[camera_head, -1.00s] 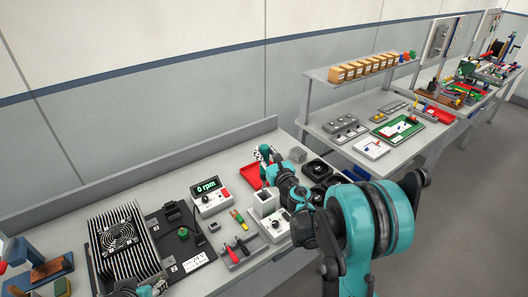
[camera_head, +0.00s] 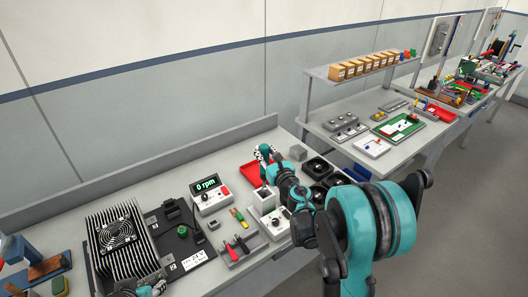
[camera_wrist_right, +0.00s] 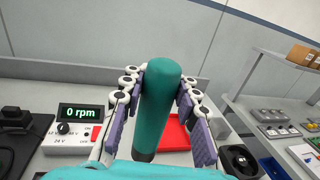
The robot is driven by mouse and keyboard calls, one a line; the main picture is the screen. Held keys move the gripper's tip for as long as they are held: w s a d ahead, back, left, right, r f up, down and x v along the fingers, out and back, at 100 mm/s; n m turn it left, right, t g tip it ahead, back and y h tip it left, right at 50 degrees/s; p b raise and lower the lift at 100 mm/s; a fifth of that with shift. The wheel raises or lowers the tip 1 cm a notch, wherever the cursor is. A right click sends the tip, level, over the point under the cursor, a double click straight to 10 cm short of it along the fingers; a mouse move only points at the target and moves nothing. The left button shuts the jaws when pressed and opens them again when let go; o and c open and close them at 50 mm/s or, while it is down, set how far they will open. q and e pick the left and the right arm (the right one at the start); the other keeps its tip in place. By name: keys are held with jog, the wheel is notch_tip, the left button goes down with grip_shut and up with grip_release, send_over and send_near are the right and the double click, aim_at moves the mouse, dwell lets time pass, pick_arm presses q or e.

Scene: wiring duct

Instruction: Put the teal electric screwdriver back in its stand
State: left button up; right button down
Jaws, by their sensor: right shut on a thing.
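My right gripper (camera_head: 266,154) is shut on the teal electric screwdriver (camera_wrist_right: 160,100). In the right wrist view the thick teal handle stands nearly upright between the two rows of finger pads, with a dark lower part beneath. Its lower end is hidden. In the head view the gripper is above the bench near the red tray (camera_head: 249,175). A pale square block (camera_head: 264,199) stands just in front of it; I cannot tell for sure whether this is the stand. My left gripper (camera_head: 148,291) shows only partly at the bottom edge, and its fingers are unclear.
A power supply reading 0 rpm (camera_head: 211,195) stands left of the pale block. A finned heatsink with a fan (camera_head: 121,237) and a black board (camera_head: 180,238) are farther left. Dark round fans (camera_head: 318,168) lie to the right. A grey holder with red-handled tools (camera_head: 238,250) is in front.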

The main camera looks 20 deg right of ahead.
jog(key=shift+f, duration=0.15)
dwell(0.3)
jog(key=shift+f+b, duration=5.45)
jog(key=shift+f, duration=0.35)
jog(key=c, duration=1.1)
grip_release()
jog(key=shift+o, duration=0.2)
jog(key=shift+s, duration=0.15)
jog(key=s+d, duration=0.2)
jog(key=s, duration=0.9)
jog(key=shift+s, duration=0.3)
